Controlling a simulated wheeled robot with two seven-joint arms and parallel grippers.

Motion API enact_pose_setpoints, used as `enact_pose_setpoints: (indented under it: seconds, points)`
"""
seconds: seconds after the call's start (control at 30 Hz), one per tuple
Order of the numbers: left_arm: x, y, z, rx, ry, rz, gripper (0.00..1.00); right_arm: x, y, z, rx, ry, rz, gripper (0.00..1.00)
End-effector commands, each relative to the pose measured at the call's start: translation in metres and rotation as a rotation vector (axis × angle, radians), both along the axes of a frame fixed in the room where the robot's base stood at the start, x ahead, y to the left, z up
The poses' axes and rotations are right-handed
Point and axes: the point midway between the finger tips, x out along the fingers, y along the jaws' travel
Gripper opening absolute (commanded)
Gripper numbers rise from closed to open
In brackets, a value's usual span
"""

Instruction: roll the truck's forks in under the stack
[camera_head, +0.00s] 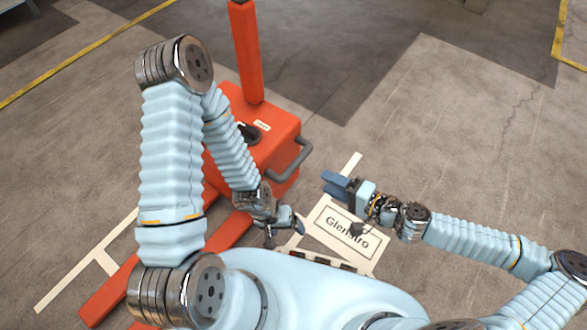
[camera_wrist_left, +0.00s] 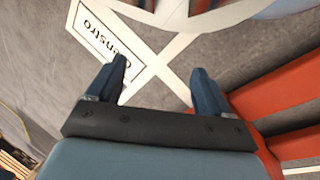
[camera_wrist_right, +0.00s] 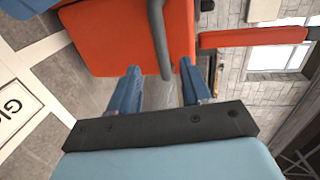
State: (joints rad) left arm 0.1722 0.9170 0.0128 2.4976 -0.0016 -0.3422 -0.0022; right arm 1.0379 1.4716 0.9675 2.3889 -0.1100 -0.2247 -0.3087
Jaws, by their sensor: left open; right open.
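The orange pallet truck (camera_head: 268,130) stands left of centre in the head view, with an upright orange mast (camera_head: 247,50) and a grey bar handle (camera_head: 293,157) on its side. Its orange forks (camera_head: 108,290) run toward the lower left, partly hidden by my left arm. My left gripper (camera_head: 286,232) is open and empty beside the truck, near the fork roots; the forks also show in the left wrist view (camera_wrist_left: 280,90). My right gripper (camera_head: 335,184) is open; in the right wrist view the handle (camera_wrist_right: 160,40) lies ahead, between its fingers in the picture. I cannot make out the stack.
A floor sign (camera_head: 345,232) reading "Glenstro" lies between the arms, with pale marking lines around it. Yellow lines (camera_head: 75,58) cross the floor at the back left and right. The concrete floor right of the truck is clear.

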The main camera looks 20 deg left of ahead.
Motion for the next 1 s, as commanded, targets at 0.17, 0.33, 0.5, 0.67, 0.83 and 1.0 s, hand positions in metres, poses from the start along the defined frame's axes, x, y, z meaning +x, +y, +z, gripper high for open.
enact_pose_setpoints:
  seconds: [0.17,0.33,0.5,0.67,0.83,1.0]
  points:
    - [0.0,0.0,-0.005,0.0,-0.001,0.001,0.81,0.01,0.037,-0.009,-0.001,0.001,0.008,0.48]
    - [0.0,0.0,-0.009,0.0,-0.002,0.002,0.81,0.023,0.073,-0.017,-0.001,0.003,0.008,0.48]
    - [0.0,0.0,-0.013,0.0,-0.002,0.002,0.81,0.033,0.1,-0.023,-0.003,0.003,0.007,0.48]
    - [0.001,0.0,-0.014,0.001,-0.003,0.002,0.81,0.038,0.113,-0.026,-0.003,0.003,0.006,0.48]
    - [0.001,0.0,-0.014,0.001,-0.003,0.002,0.81,0.04,0.116,-0.026,-0.004,0.004,0.005,0.48]
    - [0.001,0.0,-0.014,0.001,-0.003,0.002,0.81,0.04,0.116,-0.026,-0.004,0.004,0.005,0.45]
